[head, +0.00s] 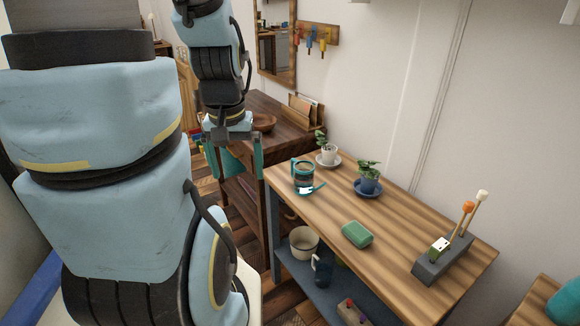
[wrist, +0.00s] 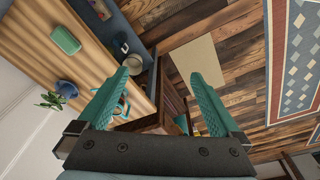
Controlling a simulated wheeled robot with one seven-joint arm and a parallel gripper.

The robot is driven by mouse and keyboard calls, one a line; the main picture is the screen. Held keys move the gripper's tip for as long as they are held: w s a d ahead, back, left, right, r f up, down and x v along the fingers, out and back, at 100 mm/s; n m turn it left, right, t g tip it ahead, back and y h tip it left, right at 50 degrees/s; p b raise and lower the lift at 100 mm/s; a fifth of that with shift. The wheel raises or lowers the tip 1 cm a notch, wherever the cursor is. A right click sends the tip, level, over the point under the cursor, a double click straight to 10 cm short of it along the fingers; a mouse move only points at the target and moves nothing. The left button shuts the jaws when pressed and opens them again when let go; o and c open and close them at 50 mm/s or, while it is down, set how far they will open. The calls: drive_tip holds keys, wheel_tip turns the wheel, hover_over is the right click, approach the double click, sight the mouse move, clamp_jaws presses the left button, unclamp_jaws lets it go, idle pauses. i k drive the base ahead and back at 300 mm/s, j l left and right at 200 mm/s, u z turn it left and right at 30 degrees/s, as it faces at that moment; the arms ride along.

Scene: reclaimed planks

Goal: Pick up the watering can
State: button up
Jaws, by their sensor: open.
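A small watering can (head: 303,182) with a teal handle and spout stands at the left end of the striped wooden table top (head: 400,222). My gripper (head: 237,175) hangs to the left of the can, beyond the table's left end, with its teal fingers pointing down. The fingers are apart and nothing is between them. In the wrist view my gripper (wrist: 168,74) is wide open, and part of the watering can (wrist: 123,104) shows beside the left finger, which hides the rest.
A white potted plant (head: 328,156) and a blue potted plant (head: 370,180) stand near the can. A green soap-like block (head: 357,235) and a grey tool holder (head: 440,258) lie farther right. A dark wooden cabinet (head: 270,120) stands behind. A lower shelf holds a white pot (head: 304,243).

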sight(307, 181)
drive_tip(key=i+j, duration=0.2)
drive_tip(key=i, duration=0.2)
drive_tip(key=i+j, duration=0.15)
drive_tip(key=i, duration=0.2)
drive_tip(key=i+j, duration=0.2)
drive_tip(key=i, duration=0.2)
